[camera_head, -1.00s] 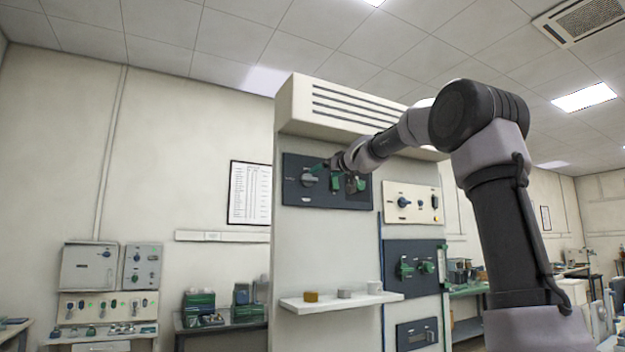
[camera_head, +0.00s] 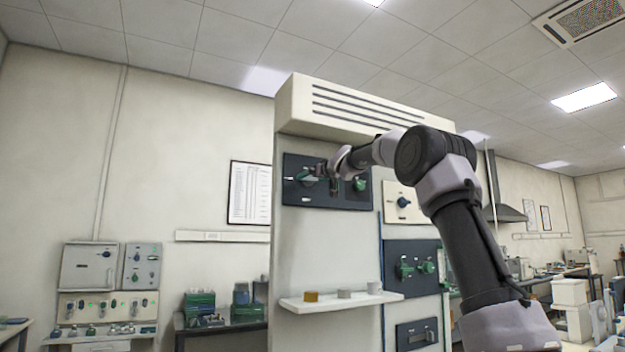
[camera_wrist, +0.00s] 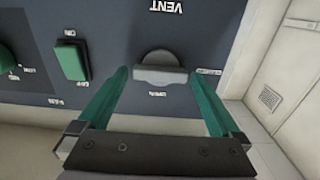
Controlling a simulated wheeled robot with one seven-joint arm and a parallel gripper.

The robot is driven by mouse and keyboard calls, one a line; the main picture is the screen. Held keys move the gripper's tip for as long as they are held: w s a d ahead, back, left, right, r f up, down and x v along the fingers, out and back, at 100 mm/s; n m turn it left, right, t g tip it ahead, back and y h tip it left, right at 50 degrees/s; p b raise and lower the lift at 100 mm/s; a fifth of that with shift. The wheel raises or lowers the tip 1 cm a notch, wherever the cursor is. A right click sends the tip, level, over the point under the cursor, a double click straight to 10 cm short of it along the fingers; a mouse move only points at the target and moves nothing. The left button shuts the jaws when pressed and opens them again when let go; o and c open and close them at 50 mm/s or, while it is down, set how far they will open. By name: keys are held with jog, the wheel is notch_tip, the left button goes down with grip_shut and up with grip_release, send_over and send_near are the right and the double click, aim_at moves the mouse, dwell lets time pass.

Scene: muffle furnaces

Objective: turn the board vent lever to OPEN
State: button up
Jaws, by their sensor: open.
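The board vent lever (camera_wrist: 160,75) is a grey bar on a round base, on a dark panel under the upside-down word VENT in the wrist view. Its bar lies across the picture. One small upside-down label is below it and another to its right; both are hard to read. My gripper (camera_wrist: 158,82) is open, with one green finger on each side of the lever; small gaps show, and contact cannot be told. In the head view my gripper (camera_head: 318,172) is at the left part of the dark panel (camera_head: 345,197) and hides most of the lever.
In the head view, a shelf (camera_head: 340,303) with small blocks juts out below the panel. A cream panel (camera_head: 402,214) with a knob is to the right.

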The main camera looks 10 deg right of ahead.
jog(key=c, duration=1.1)
jog(key=shift+c, duration=0.2)
jog(key=m, duration=0.9)
jog(key=shift+f, duration=0.1)
jog(key=m, duration=0.4)
jog(key=shift+m, duration=0.3)
jog(key=shift+f+m, duration=0.1)
jog(key=shift+m, duration=2.1)
